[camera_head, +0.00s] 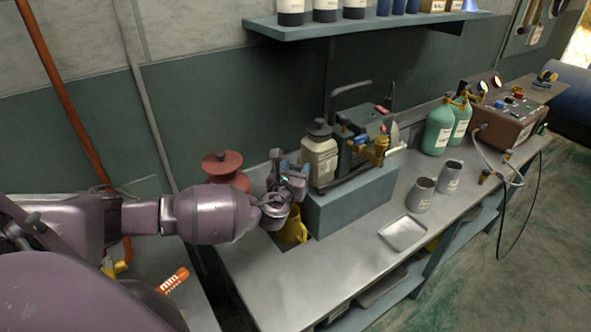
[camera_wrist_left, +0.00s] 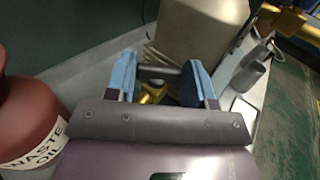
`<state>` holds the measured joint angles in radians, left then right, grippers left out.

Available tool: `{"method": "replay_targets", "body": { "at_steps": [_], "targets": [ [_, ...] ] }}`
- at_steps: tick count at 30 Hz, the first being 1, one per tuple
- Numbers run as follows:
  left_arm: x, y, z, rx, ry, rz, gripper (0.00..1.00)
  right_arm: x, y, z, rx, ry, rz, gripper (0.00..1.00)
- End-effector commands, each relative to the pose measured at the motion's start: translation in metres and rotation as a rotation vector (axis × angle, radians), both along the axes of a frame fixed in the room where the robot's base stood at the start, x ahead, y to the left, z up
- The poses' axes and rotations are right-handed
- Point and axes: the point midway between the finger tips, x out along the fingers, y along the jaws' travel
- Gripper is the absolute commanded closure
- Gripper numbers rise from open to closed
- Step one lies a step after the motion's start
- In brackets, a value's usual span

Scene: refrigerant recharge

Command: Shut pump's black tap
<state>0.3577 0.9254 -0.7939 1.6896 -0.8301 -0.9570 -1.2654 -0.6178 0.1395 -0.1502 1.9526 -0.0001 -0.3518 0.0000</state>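The pump (camera_head: 352,156) is a dark green unit with a reddish top part and a black bent handle. It stands on a blue-grey block (camera_head: 352,203) on the bench. Brass fittings (camera_head: 377,151) show at its front right. Small dark parts stand above them; I cannot tell which is the black tap. My left gripper (camera_head: 290,178) is left of the pump, beside a cream bottle (camera_head: 320,160) with a black cap. In the left wrist view its blue-padded fingers (camera_wrist_left: 160,84) are apart, with nothing held. My right gripper is not in view.
A yellow container (camera_head: 293,229) stands below my left gripper. A red waste oil can (camera_wrist_left: 27,115) is close on its left. Grey cups (camera_head: 420,194), a tray (camera_head: 403,233) and green cylinders (camera_head: 439,130) are to the right.

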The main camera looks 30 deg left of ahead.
Motion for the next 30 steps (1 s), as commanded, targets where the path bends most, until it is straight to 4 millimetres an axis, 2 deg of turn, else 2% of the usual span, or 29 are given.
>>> {"method": "replay_targets", "body": {
  "at_steps": [1, 3, 11, 20, 30],
  "targets": [
    [0.0, 0.0, 0.0, 0.0, 0.0, 0.0, 0.67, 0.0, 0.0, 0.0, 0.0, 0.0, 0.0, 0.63],
    [0.0, 0.0, 0.0, 0.0, 0.0, 0.0, 0.75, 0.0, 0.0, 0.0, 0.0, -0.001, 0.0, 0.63],
    [0.0, 0.001, -0.001, 0.001, -0.001, -0.029, 0.75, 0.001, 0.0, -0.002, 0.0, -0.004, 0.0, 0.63],
    [-0.001, 0.004, -0.003, 0.003, -0.001, -0.177, 0.75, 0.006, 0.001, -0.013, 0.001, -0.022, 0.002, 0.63],
    [-0.001, 0.008, -0.007, 0.003, 0.003, -0.371, 0.75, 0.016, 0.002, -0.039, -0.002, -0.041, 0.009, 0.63]
  ]
}}
